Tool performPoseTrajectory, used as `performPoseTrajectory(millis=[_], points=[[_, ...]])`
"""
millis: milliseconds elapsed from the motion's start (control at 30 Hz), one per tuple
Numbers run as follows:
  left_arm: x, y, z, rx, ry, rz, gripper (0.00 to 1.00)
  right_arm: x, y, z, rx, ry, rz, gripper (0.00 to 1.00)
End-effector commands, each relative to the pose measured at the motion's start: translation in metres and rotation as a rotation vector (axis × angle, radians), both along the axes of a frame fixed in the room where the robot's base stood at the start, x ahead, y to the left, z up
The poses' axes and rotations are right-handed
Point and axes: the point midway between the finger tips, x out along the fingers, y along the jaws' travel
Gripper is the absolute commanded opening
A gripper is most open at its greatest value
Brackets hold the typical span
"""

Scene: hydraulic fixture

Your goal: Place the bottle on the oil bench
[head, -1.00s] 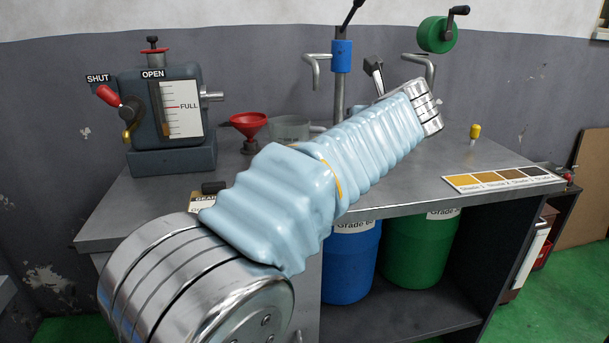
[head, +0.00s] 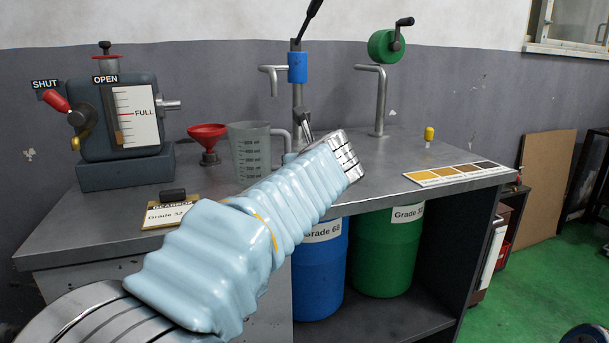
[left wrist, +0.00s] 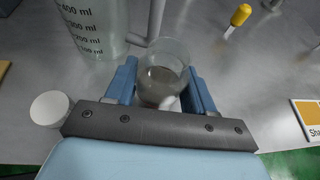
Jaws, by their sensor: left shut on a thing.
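In the left wrist view my left gripper (left wrist: 162,84) has its blue fingers closed on either side of a clear glass bottle (left wrist: 162,72). The bottle is seen from above, with a round open top. The grey oil bench (left wrist: 225,75) lies below and behind it; I cannot tell whether the bottle touches it. In the head view the oil bench (head: 390,160) fills the middle. My left arm reaches over it and hides the bottle and most of the gripper. My right gripper is not in view.
A measuring jug (head: 250,155) stands close to the bottle, left of it in the wrist view. A red funnel (head: 207,137), a grey tank (head: 122,120), a Grade 32 card (head: 165,213), a yellow-capped item (head: 429,136) and a shade strip (head: 458,174) are on the bench.

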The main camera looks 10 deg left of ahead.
Motion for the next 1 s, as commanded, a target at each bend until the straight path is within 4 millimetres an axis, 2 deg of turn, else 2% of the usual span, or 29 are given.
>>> performPoseTrajectory(millis=[233,267,400,767,867,1000], points=[[0.0,0.0,-0.004,0.0,0.0,0.0,0.15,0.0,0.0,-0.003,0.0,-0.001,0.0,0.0],[0.0,0.0,-0.002,0.0,0.0,0.0,0.58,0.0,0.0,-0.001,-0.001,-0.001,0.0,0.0],[0.0,0.0,-0.002,0.0,0.0,0.0,0.79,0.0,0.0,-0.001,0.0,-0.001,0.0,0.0],[-0.002,-0.002,0.003,-0.001,-0.001,-0.001,0.79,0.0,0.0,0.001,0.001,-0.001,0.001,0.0],[-0.014,-0.009,0.007,-0.003,-0.001,-0.004,0.79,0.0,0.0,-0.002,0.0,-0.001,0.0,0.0],[-0.041,-0.024,0.02,-0.003,-0.004,-0.007,0.79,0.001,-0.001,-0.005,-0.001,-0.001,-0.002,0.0]])
